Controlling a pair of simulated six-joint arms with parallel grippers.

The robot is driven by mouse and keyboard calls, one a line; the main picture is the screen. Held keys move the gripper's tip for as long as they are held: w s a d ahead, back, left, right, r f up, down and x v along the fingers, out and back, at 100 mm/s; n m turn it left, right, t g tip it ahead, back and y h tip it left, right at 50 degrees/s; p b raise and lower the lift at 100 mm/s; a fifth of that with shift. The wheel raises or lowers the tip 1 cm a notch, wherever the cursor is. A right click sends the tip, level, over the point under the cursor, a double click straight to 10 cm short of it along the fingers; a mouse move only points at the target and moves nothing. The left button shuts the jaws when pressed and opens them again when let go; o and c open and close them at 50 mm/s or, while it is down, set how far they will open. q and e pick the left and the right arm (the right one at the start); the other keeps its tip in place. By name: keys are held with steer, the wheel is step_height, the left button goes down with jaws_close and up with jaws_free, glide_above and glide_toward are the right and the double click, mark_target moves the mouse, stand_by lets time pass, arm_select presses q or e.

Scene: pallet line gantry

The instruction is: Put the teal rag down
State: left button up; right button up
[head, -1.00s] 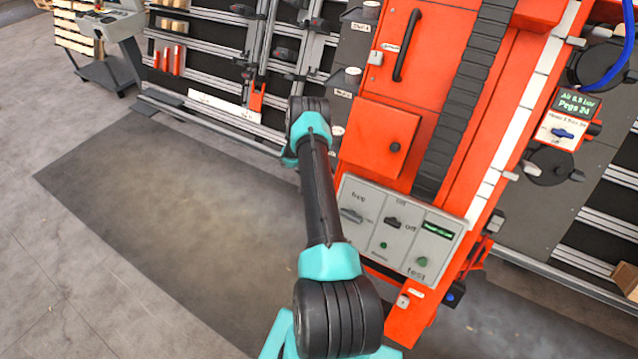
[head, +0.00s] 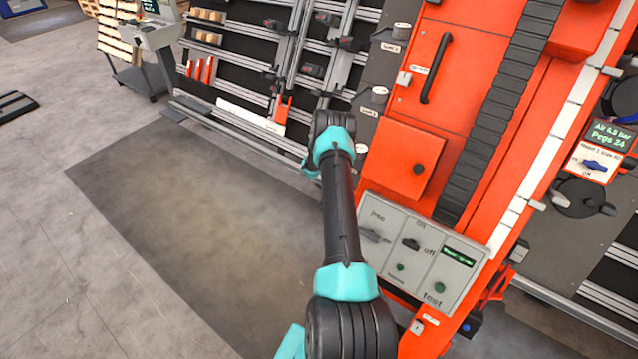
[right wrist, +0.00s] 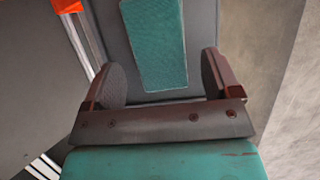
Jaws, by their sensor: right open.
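The teal rag (right wrist: 155,45) shows in the right wrist view as a flat, textured teal strip lying against a grey surface (right wrist: 205,30). My right gripper (right wrist: 161,78) is open, its two dark fingers apart, one to each side of the strip's lower end in the picture. I cannot tell how far the rag is from the fingers or whether it touches them. In the head view one of my arms reaches up the middle, with its gripper hidden. The rag does not show there. My left gripper is not in view.
A red machine (head: 475,90) with a grey switch panel (head: 425,250) stands right of my arm. A rack (head: 270,60) with tools runs behind. A grey cart (head: 140,75) stands at the far left. The dark floor mat (head: 190,220) is clear.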

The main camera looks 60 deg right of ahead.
steer(key=v, duration=0.3)
steer(key=shift+w+d+r, duration=0.1)
steer(key=shift+w+r, duration=0.1)
steer(key=shift+w, duration=0.3)
steer(key=w+d, duration=0.2)
steer(key=w, duration=0.9)
